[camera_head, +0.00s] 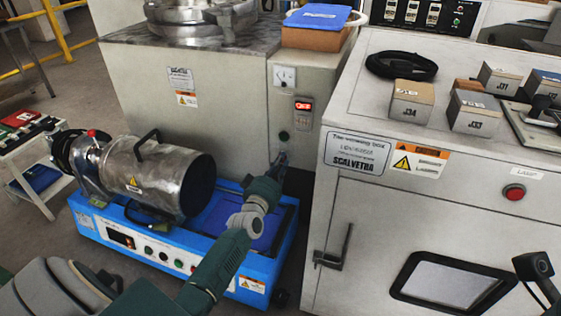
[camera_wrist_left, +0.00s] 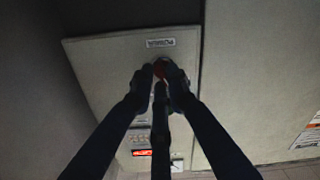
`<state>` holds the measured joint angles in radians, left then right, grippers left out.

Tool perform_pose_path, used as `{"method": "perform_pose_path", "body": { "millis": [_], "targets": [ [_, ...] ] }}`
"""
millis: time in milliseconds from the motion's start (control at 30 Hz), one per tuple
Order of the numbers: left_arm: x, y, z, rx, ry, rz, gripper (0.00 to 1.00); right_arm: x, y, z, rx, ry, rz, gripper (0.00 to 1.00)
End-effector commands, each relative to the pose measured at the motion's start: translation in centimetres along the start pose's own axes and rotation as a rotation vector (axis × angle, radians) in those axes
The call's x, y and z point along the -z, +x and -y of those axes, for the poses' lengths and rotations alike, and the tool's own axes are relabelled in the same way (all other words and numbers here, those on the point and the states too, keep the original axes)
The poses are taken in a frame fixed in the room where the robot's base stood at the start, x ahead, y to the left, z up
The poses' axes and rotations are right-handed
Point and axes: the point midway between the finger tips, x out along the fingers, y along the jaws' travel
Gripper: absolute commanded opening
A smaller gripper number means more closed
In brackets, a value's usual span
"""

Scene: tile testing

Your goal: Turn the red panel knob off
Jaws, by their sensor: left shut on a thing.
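The control panel (camera_head: 295,77) is on the front of the grey machine, left of the tile-winnowing box. The red knob (camera_wrist_left: 159,69) shows only in small part in the left wrist view, between my fingertips. In the head view my gripper hides it. My left gripper (camera_head: 281,158) reaches up to the lower part of the panel and is shut on the red knob. In the left wrist view the fingertips (camera_wrist_left: 160,74) close around it, below a small label (camera_wrist_left: 160,43). The knob's angle cannot be read.
The panel has a dark green button (camera_head: 283,136), a lit red display (camera_head: 303,106) and a meter (camera_head: 285,76). A blue-based drum machine (camera_head: 255,267) stands below my left arm. The white winnowing box (camera_head: 377,218) stands close on the right, with blocks on top.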

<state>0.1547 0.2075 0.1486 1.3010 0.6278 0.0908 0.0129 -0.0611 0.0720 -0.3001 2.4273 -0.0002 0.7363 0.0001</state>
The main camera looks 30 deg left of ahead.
Motion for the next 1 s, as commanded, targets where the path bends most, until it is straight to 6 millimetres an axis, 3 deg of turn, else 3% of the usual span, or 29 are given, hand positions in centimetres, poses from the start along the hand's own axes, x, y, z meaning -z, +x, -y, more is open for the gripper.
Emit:
{"method": "perform_pose_path", "body": {
  "millis": [700,733,800,1000],
  "targets": [
    [0.02,-0.01,0.05,0.000,-0.082,0.000,0.00,-0.15,-0.21,-0.04,-0.005,0.002,0.012,0.34],
    [0.02,-0.01,0.04,0.000,-0.082,0.000,0.17,-0.15,-0.21,-0.04,-0.005,0.002,0.012,0.34],
    [0.02,-0.01,0.05,0.000,-0.082,0.000,0.31,-0.14,-0.21,-0.05,-0.005,0.002,0.012,0.34],
    [0.02,-0.01,0.03,0.000,-0.081,0.000,0.34,-0.14,-0.21,-0.04,-0.004,0.002,0.012,0.34]
  ]
}}
